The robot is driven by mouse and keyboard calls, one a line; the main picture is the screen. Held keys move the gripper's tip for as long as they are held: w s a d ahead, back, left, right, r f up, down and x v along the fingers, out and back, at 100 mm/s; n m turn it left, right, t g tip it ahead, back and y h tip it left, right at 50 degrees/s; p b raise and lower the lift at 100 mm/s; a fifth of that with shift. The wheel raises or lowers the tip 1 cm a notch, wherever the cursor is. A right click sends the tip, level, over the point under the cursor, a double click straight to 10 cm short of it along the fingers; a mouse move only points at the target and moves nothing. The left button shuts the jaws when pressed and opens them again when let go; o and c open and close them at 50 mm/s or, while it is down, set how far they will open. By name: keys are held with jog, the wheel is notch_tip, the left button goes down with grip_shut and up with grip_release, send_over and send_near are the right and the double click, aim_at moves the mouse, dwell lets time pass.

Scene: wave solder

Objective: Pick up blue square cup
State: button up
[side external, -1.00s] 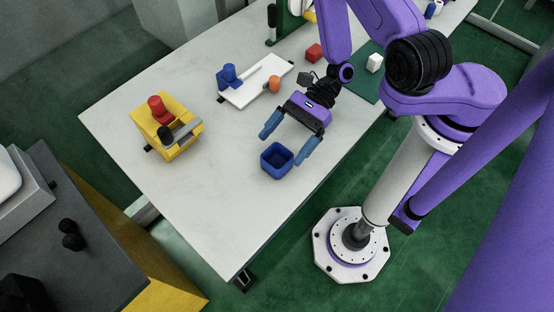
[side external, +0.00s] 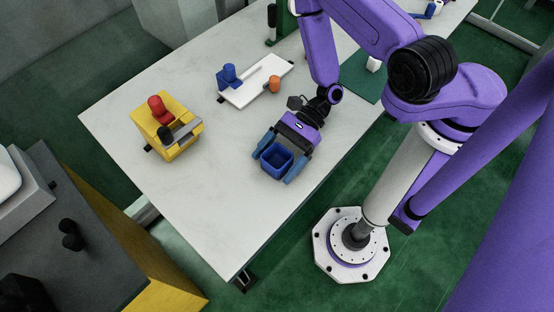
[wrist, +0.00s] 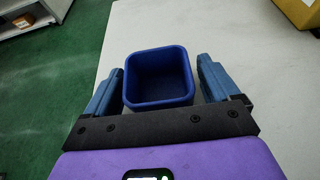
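The blue square cup (side external: 276,161) stands upright on the white table, open side up, and looks empty. In the wrist view the cup (wrist: 159,80) lies between the two blue fingers of my gripper (wrist: 159,84). My gripper (side external: 278,163) is open around the cup, one finger on each side. In the wrist view a narrow gap shows between the cup and each finger, so it does not look gripped.
A yellow fixture (side external: 172,140) with a red knob stands to the left on the white table (side external: 205,220). A white plate (side external: 243,92) with a blue part and an orange piece (side external: 274,84) lies behind. The table front is clear.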

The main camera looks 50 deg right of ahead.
aim_at(277, 165)
jog(key=c, duration=0.8)
jog(key=shift+r, duration=0.1)
notch_tip(277, 165, up, 10)
dwell(0.3)
